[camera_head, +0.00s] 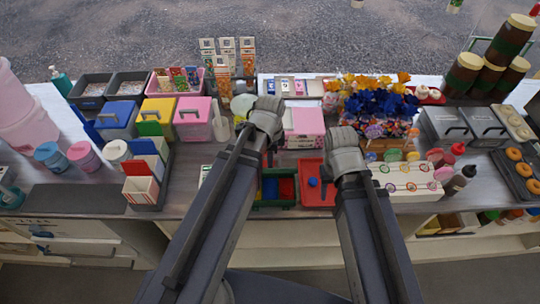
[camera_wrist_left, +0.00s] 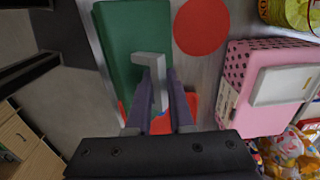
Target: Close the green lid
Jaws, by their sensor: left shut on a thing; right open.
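The green lid (camera_wrist_left: 120,40) is a flat green panel with a light grey handle (camera_wrist_left: 152,62) in the left wrist view. My left gripper (camera_wrist_left: 159,100) is shut on this handle, its two fingers on either side. In the head view a green box (camera_head: 275,204) with blue and red parts inside shows at the counter's front, partly behind my left arm. My left gripper (camera_head: 268,150) is above and behind it, its fingertips mostly hidden. The lid is hard to make out there. My right gripper (camera_head: 346,160) is open above the counter, its fingers largely hidden.
A red tray (camera_head: 312,197) with a blue round piece is beside the green box. A pink box (camera_head: 303,122) stands behind, also in the wrist view (camera_wrist_left: 262,122). A red disc (camera_wrist_left: 201,27) lies near the lid.

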